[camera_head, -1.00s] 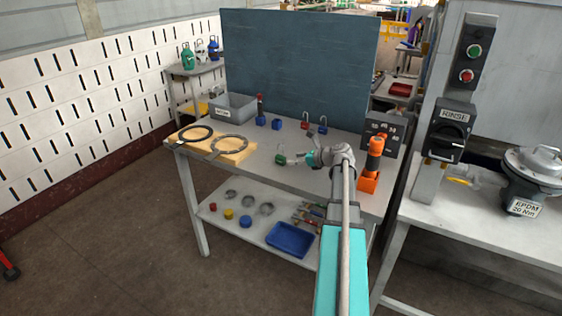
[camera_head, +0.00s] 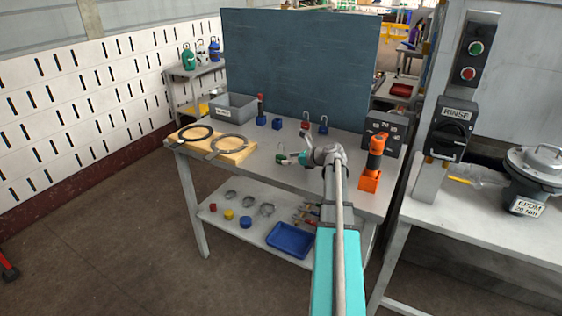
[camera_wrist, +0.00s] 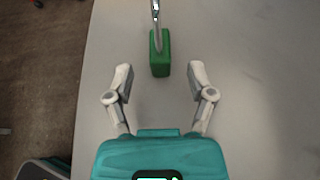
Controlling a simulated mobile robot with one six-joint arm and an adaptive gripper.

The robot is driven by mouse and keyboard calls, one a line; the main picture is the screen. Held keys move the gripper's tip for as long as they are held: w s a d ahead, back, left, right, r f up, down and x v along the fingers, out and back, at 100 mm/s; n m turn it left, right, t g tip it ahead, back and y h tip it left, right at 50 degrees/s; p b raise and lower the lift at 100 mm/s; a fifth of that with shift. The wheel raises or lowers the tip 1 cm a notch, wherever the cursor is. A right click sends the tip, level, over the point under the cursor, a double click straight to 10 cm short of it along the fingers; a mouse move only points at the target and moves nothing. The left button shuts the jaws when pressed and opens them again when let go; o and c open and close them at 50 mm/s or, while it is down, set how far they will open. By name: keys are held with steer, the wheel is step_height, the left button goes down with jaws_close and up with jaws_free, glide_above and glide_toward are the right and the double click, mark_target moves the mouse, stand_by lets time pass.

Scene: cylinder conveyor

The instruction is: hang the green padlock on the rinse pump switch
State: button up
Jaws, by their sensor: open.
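The green padlock (camera_wrist: 159,62) stands on the table ahead of my gripper (camera_wrist: 160,80) in the wrist view, its metal shackle pointing away from the gripper. My gripper is open, with one finger to each side of the line to the padlock and the tips just short of its body. In the head view the green padlock (camera_head: 281,158) is near the table's front edge, beside my gripper (camera_head: 291,158). The rinse pump switch (camera_head: 449,132) is a dark box with a black rotary knob, labelled RINSE, on a post at the right.
A red padlock (camera_head: 304,126) and a blue padlock (camera_head: 322,128) stand at the table's back. An orange tool in a holder (camera_head: 369,179) is right of my arm.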

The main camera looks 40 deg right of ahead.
mark_target(281, 159)
steer(key=shift+b+x, duration=0.6)
steer(key=shift+x, duration=1.45)
steer(key=shift+s, duration=0.1)
jaws_close()
